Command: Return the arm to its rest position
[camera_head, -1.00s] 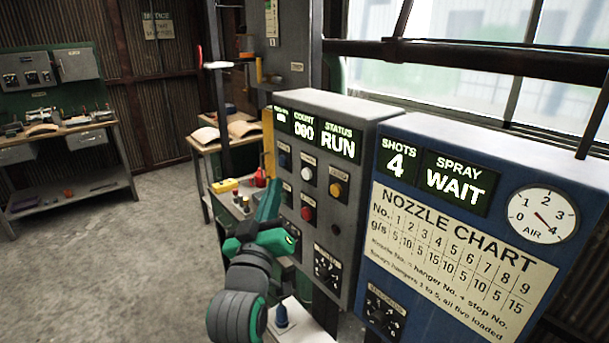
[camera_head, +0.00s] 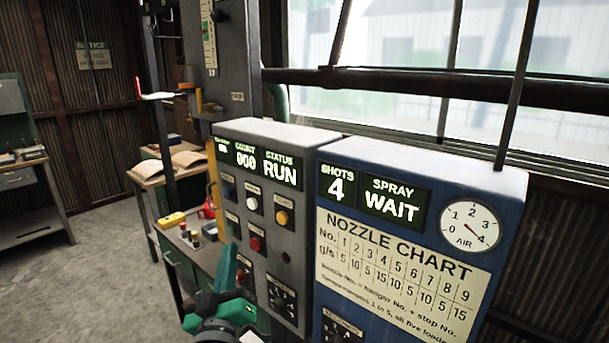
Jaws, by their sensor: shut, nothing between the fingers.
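My gripper (camera_head: 228,268) shows at the bottom of the view, left of centre, with its green fingers pointing up. It is shut and holds nothing. It stands in front of the lower left part of the grey control panel (camera_head: 290,235). That panel's screens read count 000 and status RUN, and it has white, yellow and red buttons. The rest of my arm is mostly cut off by the bottom edge. I cannot tell whether the fingers touch the panel.
A blue spray cabinet (camera_head: 390,160) stands right of the panel, showing shots 4, spray WAIT, an air gauge (camera_head: 470,228) and a nozzle chart (camera_head: 395,270). A side table (camera_head: 205,255) with small items stands behind. Open floor (camera_head: 90,260) lies at the left.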

